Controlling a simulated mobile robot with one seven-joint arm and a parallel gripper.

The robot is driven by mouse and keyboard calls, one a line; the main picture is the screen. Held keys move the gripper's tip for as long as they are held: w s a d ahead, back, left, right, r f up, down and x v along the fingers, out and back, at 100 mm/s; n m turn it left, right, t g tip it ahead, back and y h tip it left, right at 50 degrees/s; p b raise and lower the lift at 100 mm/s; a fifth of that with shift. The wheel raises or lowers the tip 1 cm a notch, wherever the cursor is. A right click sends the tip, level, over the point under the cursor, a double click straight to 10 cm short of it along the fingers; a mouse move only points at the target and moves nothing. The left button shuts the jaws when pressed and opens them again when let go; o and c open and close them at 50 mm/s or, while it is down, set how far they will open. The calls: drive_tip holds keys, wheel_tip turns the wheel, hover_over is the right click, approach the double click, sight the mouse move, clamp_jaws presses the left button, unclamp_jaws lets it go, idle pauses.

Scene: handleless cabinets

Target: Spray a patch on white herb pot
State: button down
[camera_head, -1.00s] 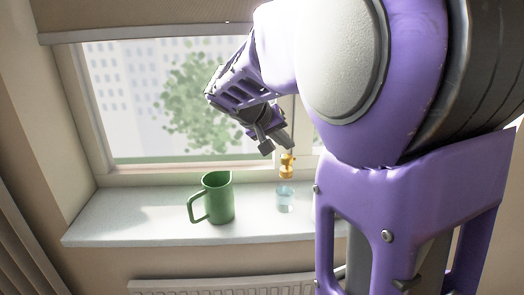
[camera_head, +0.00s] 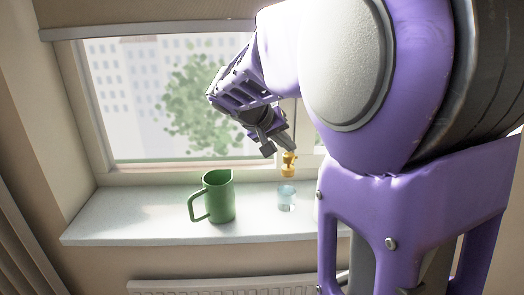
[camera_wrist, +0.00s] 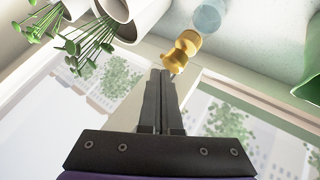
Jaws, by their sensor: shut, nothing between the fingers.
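A spray bottle with a yellow head (camera_head: 288,168) and a see-through body, pale blue at the bottom (camera_head: 286,198), stands on the windowsill. My gripper (camera_head: 290,152) is shut and empty, with its fingertips at the yellow head. In the wrist view, the two fingers (camera_wrist: 163,72) lie together just below the yellow head (camera_wrist: 181,50); I cannot tell whether they touch it. Two white pots are at the top left of the wrist view: one (camera_wrist: 122,12) at the edge and another (camera_wrist: 78,8) with green herb stems. In the head view my arm hides most of that area.
A green jug (camera_head: 219,198) with a handle stands left of the bottle on the white sill (camera_head: 130,215). The window (camera_head: 125,110) is close behind my gripper. A radiator (camera_head: 220,286) is below the sill. The sill's left part is clear.

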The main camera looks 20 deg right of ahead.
sight(287, 156)
drive_tip(key=shift+f+b, duration=0.6)
drive_tip(key=shift+f, duration=0.05)
idle(0.3)
drive_tip(key=shift+r, duration=0.2)
drive_tip(key=shift+r+p, duration=0.7)
drive_tip(key=shift+r, duration=0.3)
drive_tip(key=shift+r, duration=0.1)
drive_tip(key=shift+r+p, duration=1.7)
drive_tip(key=shift+r, duration=1.2)
